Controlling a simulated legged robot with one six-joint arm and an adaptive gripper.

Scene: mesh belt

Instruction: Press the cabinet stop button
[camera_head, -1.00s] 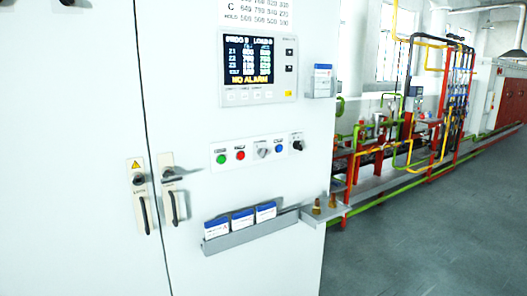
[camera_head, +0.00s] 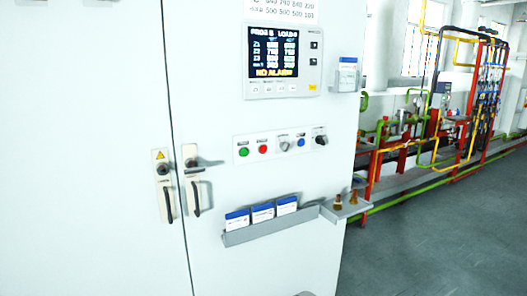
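A white control cabinet (camera_head: 290,190) fills the left and middle of the view. The red button looks like the stop button. Nothing covers the panel. My gripper is not in view; only a small pale shape shows at the bottom edge, and I cannot tell what it is.
A display (camera_head: 276,62) reading "NO ALARM" sits above the buttons. A grey card tray (camera_head: 262,231) and a small shelf (camera_head: 341,212) with brass pieces stick out below. Door handles (camera_head: 195,198) are at left. Red and green pipework (camera_head: 400,140) stands behind grey floor (camera_head: 430,245) at right.

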